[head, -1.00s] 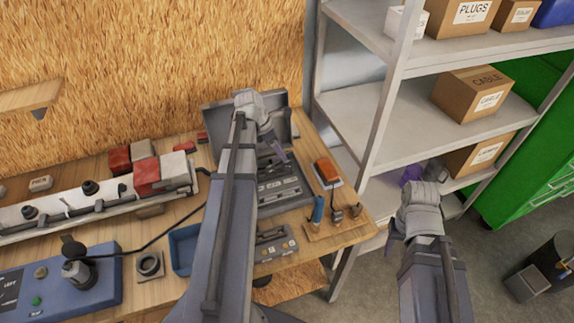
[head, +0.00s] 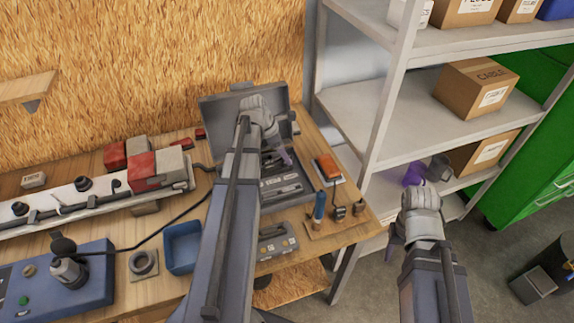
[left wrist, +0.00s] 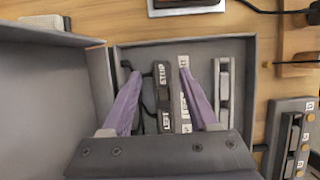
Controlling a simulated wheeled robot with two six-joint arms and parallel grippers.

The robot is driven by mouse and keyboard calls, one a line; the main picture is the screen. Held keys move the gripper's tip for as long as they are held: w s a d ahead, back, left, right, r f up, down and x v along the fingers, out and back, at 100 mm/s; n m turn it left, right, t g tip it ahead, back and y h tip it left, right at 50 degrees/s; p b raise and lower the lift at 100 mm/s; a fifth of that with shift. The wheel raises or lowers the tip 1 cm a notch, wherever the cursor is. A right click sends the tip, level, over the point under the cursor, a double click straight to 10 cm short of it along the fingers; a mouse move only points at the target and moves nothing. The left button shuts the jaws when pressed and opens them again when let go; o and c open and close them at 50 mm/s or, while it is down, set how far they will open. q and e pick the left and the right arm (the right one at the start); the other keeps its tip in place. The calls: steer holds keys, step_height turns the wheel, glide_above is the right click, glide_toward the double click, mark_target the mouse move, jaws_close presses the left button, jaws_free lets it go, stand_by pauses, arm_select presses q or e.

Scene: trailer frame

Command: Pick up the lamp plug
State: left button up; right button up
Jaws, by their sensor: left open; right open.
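A dark cable runs to a grey-black plug (head: 68,268) standing on the blue control box (head: 95,290) at the left of the bench. I cannot tell whether this is the lamp plug. My left gripper (head: 283,152) is open over the open grey case (head: 230,108). In the left wrist view its purple fingers (left wrist: 158,68) straddle a black piece (left wrist: 163,95) with STOP and LEFT labels, without visibly gripping it. A black hooked part (left wrist: 128,72) lies by the left finger. My right gripper (head: 393,245) is open and empty beside the shelf, its fingers partly hidden.
The case's raised lid (left wrist: 55,90) stands close to the left finger. A trailer light bar (head: 90,200) lies along the bench, with a blue bin (head: 184,248) in front. A metal shelf (head: 390,110) with boxes rises at the right. Bench space is narrow.

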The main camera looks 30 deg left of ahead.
arm_select(q)
steer(key=b+x, duration=0.2)
steer(key=x, duration=0.1)
steer(key=shift+s+f, duration=0.1)
steer(key=shift+f, duration=0.05)
arm_select(e)
step_height(320, 180, down, 3)
steer(key=shift+r, duration=0.1)
arm_select(q)
steer(key=shift+c, duration=0.2)
jaws_close()
